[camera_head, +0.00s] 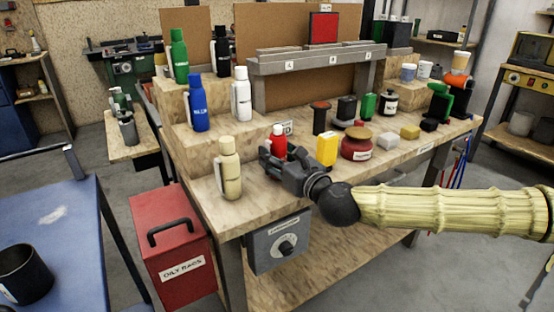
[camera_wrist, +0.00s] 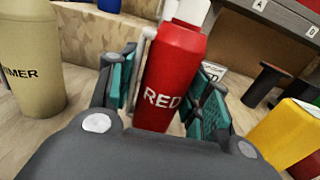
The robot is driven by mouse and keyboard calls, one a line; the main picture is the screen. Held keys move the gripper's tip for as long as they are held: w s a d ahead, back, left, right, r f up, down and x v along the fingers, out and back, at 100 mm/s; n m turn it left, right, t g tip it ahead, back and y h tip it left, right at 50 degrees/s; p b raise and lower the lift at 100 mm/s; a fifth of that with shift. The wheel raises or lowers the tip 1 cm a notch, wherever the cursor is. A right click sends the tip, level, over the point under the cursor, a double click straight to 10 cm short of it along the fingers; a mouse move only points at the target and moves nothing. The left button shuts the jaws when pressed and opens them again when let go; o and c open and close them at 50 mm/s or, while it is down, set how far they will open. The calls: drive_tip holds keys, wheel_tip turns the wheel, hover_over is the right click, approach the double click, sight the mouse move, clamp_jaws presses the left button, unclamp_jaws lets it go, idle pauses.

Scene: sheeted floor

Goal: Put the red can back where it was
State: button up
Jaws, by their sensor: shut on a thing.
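The red can (camera_wrist: 172,75), lettered "RED" with a white top, stands between the teal-padded fingers of my gripper (camera_wrist: 165,95) in the wrist view. It leans slightly in that view. In the head view the red can (camera_head: 278,141) shows just beyond my gripper (camera_head: 270,155), near the front left of the workbench (camera_head: 205,205). My gripper is shut on the can. The can's foot is partly hidden, so I cannot tell whether it touches the bench top.
A cream can (camera_head: 229,170) stands left of my gripper; a yellow container (camera_head: 327,149) and a dark red jar (camera_head: 357,145) stand right. Stepped wooden blocks behind hold blue (camera_head: 198,103), white (camera_head: 242,97), green (camera_head: 179,58) and black (camera_head: 221,52) cans. A placard (camera_head: 284,128) stands behind the red can.

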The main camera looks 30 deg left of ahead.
drive_tip(key=shift+f, duration=0.3)
drive_tip(key=shift+f, duration=0.15)
drive_tip(key=o, duration=0.7)
drive_tip(key=shift+c, duration=0.2)
drive_tip(key=shift+d, duration=0.1)
drive_tip(key=v, duration=1.1)
drive_tip(key=shift+s+d, duration=0.2)
drive_tip(key=shift+d, duration=0.15)
